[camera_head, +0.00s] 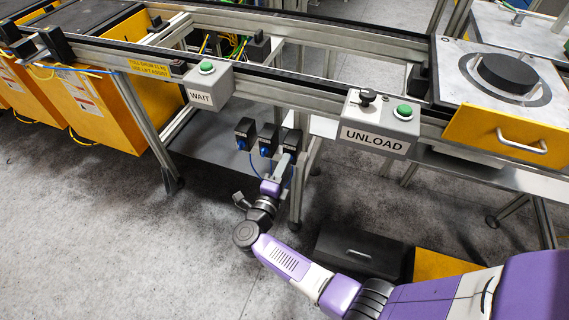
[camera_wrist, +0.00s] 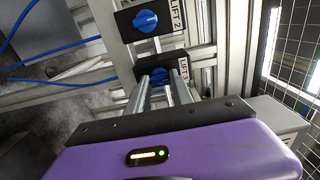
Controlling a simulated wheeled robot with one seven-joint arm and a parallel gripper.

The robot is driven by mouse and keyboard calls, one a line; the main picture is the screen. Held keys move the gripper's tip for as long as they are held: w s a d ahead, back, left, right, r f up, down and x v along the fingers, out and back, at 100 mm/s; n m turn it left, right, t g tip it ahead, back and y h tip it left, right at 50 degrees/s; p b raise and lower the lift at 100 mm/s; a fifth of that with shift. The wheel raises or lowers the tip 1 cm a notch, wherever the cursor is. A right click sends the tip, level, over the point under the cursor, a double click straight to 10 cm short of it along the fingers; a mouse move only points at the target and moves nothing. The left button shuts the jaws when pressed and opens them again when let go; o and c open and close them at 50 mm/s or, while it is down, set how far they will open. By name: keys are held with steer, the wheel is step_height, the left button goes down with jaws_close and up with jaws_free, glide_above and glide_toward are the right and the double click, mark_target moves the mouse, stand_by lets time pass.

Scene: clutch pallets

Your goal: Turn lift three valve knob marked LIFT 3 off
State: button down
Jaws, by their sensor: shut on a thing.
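The LIFT 3 valve is a black box with a blue knob (camera_wrist: 158,74) in the wrist view, its label (camera_wrist: 183,68) partly covered. My gripper (camera_wrist: 160,84) is shut on this blue knob, one finger on each side of it. The fingers hide part of the knob, so its exact angle is hard to read. The LIFT 2 valve knob (camera_wrist: 146,20), also blue, sits just beyond it on its own black box. In the head view my gripper (camera_head: 283,162) reaches the rightmost of three black valve boxes under the conveyor frame.
The other valve boxes (camera_head: 245,130) stand close to the left of my gripper. A frame leg (camera_head: 297,190) is just to the right. Blue hoses (camera_wrist: 50,70) run left of the valves. The WAIT box (camera_head: 208,86) and UNLOAD box (camera_head: 379,126) are above. Open floor lies at front left.

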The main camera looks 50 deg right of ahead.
stand_by(0.4)
steer(key=c, duration=1.1)
jaws_free()
steer(key=shift+v, duration=3.95)
